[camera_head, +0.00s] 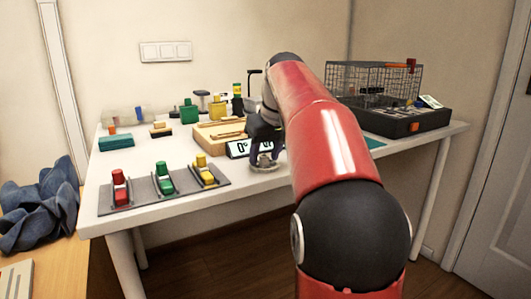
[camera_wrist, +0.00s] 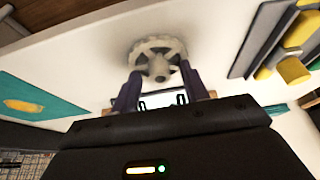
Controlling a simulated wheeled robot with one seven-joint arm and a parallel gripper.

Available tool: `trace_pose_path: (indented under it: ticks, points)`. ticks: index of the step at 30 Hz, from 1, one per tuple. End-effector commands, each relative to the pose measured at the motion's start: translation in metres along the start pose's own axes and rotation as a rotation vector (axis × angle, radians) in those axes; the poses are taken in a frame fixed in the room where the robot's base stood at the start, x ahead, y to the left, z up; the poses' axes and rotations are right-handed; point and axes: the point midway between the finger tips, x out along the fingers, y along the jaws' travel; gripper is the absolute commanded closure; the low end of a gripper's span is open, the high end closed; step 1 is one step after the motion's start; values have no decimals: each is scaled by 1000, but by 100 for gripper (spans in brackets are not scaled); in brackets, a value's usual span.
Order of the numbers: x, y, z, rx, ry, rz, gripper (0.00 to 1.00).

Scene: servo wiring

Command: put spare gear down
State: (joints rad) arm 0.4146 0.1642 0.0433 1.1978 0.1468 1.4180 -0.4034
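The spare gear (camera_wrist: 157,57), a pale grey toothed wheel with a raised hub, shows just beyond my fingertips in the wrist view. It appears to lie flat on the white table, with a soft shadow around it. In the head view the grey gear (camera_head: 264,161) is near the table's front edge, directly below my gripper (camera_head: 263,140). In the wrist view the two dark purple fingers of my gripper (camera_wrist: 160,75) stand apart on either side of the hub, with visible gaps. Contact with the rim is hard to tell.
A grey tray (camera_head: 146,190) with red, green and yellow servos lies to the left. An angle display (camera_head: 238,149) and a wooden tray (camera_head: 205,136) stand close behind the gear. A wire cage on a black base (camera_head: 395,124) is at right. Bare table surrounds the gear.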

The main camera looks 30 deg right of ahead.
Motion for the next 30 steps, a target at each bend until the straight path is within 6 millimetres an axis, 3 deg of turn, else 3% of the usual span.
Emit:
trace_pose_path:
  ticks: [8, 21, 30]
  points:
    - [-8, 0, -2, 0, 1, 0, 55]
    - [-96, 0, -3, 0, 3, 1, 55]
    - [-123, 0, -2, 0, 1, 0, 55]
